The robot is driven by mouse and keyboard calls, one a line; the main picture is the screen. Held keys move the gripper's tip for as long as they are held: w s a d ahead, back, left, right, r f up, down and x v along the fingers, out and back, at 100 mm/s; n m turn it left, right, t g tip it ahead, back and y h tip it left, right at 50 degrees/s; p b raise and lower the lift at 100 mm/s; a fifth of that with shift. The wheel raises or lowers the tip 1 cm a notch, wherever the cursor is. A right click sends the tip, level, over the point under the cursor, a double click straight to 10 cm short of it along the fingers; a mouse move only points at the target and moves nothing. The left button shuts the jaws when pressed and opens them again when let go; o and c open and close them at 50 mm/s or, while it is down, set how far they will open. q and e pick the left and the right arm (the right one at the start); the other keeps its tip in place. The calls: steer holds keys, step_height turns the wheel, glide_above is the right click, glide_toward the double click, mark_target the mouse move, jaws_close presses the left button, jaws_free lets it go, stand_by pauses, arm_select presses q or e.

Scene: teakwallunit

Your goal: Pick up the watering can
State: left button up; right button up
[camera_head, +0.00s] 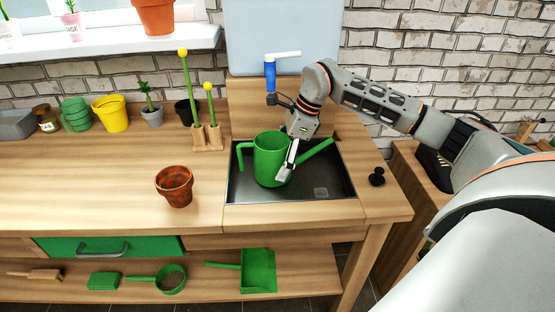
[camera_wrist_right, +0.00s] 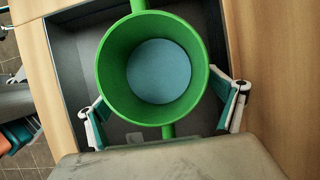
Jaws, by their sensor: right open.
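The green watering can (camera_head: 268,160) stands upright in the dark sink basin (camera_head: 322,178), its handle to the left and its spout to the right. In the right wrist view I look down into the open top of the watering can (camera_wrist_right: 108,62), with a light blue area at its bottom. My right gripper (camera_head: 287,172) is at the can's right side. In the wrist view its two fingers (camera_wrist_right: 168,112) are spread apart, one on each side of the can's near wall. I cannot tell whether they touch it.
A terracotta pot (camera_head: 175,186) stands on the worktop left of the basin. A wooden stand with yellow-tipped green stakes (camera_head: 208,135) is behind left. A black knob (camera_head: 377,177) is on the right. The left worktop is mostly clear.

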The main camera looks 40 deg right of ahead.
step_height(320, 180, down, 3)
steer(key=shift+w+a+r, duration=0.1)
steer(key=shift+a+r, duration=0.05)
steer(key=shift+r, duration=0.05)
steer(key=shift+r, duration=0.1)
steer(key=c, duration=1.7)
